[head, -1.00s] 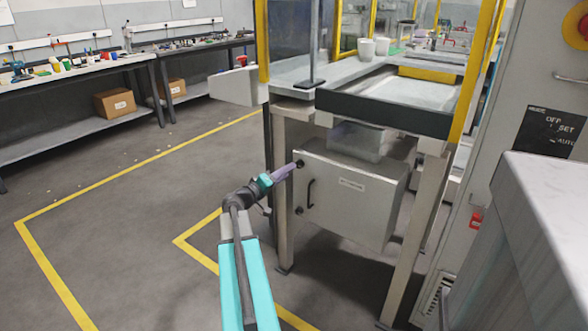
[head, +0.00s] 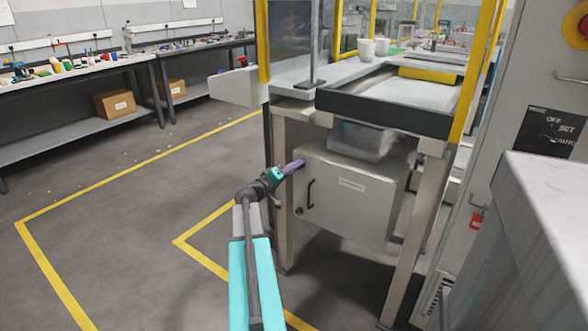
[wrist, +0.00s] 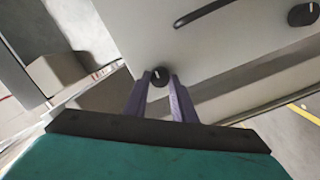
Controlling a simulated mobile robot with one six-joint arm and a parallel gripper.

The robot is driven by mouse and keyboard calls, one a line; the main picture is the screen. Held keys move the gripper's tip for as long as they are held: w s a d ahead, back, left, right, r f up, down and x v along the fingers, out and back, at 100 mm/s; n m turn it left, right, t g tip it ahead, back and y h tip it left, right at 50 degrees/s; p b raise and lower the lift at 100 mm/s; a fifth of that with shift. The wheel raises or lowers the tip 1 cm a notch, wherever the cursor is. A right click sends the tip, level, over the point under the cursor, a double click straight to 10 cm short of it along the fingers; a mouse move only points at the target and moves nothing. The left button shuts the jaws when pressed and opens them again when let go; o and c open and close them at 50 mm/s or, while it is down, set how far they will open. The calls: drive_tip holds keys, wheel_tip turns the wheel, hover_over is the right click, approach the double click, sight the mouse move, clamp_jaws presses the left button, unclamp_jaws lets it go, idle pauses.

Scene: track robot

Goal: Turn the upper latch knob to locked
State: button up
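The upper latch knob (wrist: 160,77) is a small black round knob with a white mark on the grey cabinet door (head: 345,200). In the wrist view it sits between the tips of my gripper's two purple fingers (wrist: 160,84). The fingers stand apart, one on each side; I cannot tell whether they touch it. In the head view my gripper (head: 297,164) reaches the door's upper left corner and hides this knob. The lower knob (head: 299,211) is near the door's lower left, and in the wrist view it is at the upper right (wrist: 303,15).
A black door handle (head: 310,193) lies between the knobs, also in the wrist view (wrist: 205,12). A table leg (head: 281,200) stands just left of the door. A grey box (head: 360,139) is above the door. The floor to the left is open.

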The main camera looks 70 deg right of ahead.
drive_tip(key=shift+c, duration=1.2)
drive_tip(key=shift+n, duration=0.3)
drive_tip(key=n, duration=0.6)
drive_tip(key=n+h+p, duration=0.1)
drive_tip(key=n, duration=0.5)
drive_tip(key=n+t+p, duration=0.1)
drive_tip(key=n, duration=0.5)
drive_tip(key=shift+s+a+f, duration=0.1)
drive_tip(key=shift+s+f, duration=0.05)
drive_tip(key=shift+f, duration=0.1)
